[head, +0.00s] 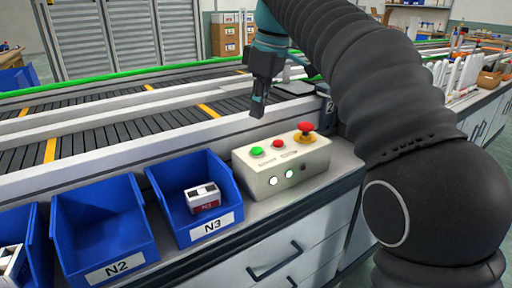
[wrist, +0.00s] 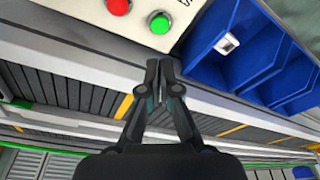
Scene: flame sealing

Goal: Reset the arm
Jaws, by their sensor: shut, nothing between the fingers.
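My gripper (head: 258,104) is shut and empty in the head view. It points down above the near side of the conveyor, just behind the control box (head: 262,180). In the wrist view, my gripper (wrist: 158,64) has its fingertips together, close to the box's edge in the picture, with nothing between them. My arm, in a dark ribbed cover, fills the right of the head view.
The control box has green (head: 257,151) and red buttons and a red emergency knob (head: 305,128). Blue bins stand left of it; the N3 bin (head: 212,228) holds a small box (head: 203,198), and the N2 bin (head: 118,268) looks empty. The conveyor (head: 120,120) runs behind.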

